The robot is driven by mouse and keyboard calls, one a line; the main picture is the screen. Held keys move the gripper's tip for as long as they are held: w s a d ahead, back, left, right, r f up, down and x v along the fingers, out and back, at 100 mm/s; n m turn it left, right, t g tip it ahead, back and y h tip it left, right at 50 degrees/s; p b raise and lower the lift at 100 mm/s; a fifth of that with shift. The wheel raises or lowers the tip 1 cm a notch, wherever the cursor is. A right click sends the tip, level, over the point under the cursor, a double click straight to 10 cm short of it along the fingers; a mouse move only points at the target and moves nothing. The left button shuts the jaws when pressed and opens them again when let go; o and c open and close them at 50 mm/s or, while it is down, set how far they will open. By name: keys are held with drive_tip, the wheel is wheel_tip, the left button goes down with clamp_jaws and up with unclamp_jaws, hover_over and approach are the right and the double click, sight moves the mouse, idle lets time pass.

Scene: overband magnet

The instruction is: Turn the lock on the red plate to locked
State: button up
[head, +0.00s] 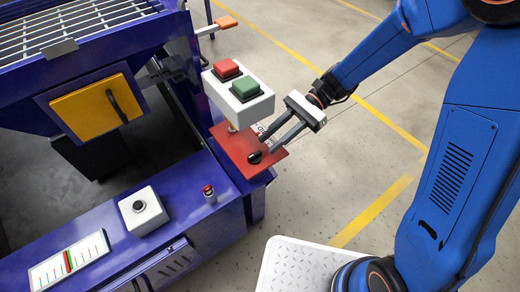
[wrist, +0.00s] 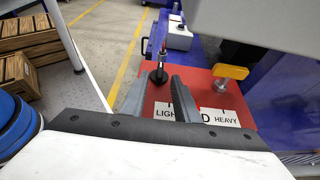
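The red plate (head: 232,150) sticks out from the blue machine's edge, and it also shows in the wrist view (wrist: 196,82). A black knob (head: 255,157), apparently the lock, stands on it; in the wrist view the knob (wrist: 158,76) has a bar pointing away from me. I cannot read its setting. My gripper (head: 266,139) is open over the plate. In the wrist view its two fingers (wrist: 160,84) are spread, with the knob appearing between their tips; whether they touch it I cannot tell. A yellow handle (wrist: 231,72) stands on the plate's right side, by LIGHT and HEAVY labels partly hidden by my fingers.
A white box (head: 241,102) with red and green buttons overhangs the plate closely. A red-topped post (head: 209,192), a white box with a black button (head: 143,212) and a gauge (head: 68,263) sit on the blue ledge.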

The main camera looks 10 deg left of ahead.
sight(259, 152)
drive_tip(key=shift+x, duration=2.55)
drive_tip(key=shift+c, duration=0.3)
clamp_jaws()
